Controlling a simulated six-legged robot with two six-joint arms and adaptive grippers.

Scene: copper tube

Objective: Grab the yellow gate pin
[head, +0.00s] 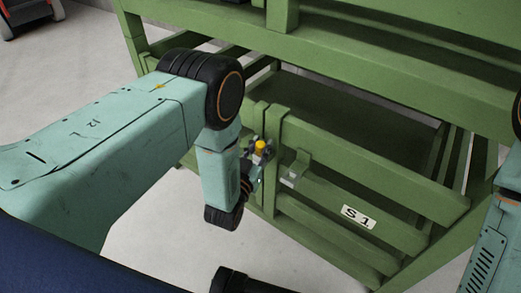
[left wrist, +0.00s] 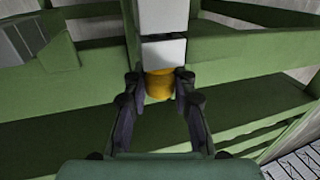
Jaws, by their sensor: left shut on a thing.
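The yellow gate pin (head: 261,146) shows as a small yellow knob at the green gate's upright post in the head view. In the left wrist view the yellow pin (left wrist: 159,84) sits between my fingertips, just below a light grey block (left wrist: 163,50). My left gripper (head: 259,154) is at the pin, and its two dark fingers (left wrist: 160,88) are shut on it from both sides. The lower part of the pin is hidden by the fingers and the grey block. My right gripper is not in view; only part of my right arm shows at the right edge.
The green slatted gate (head: 325,205) carries an "S1" label (head: 358,216). A grey metal latch bracket (head: 294,172) sits right of the pin. Green rack beams (head: 390,45) run above and behind. Bare concrete floor (head: 165,225) lies in front.

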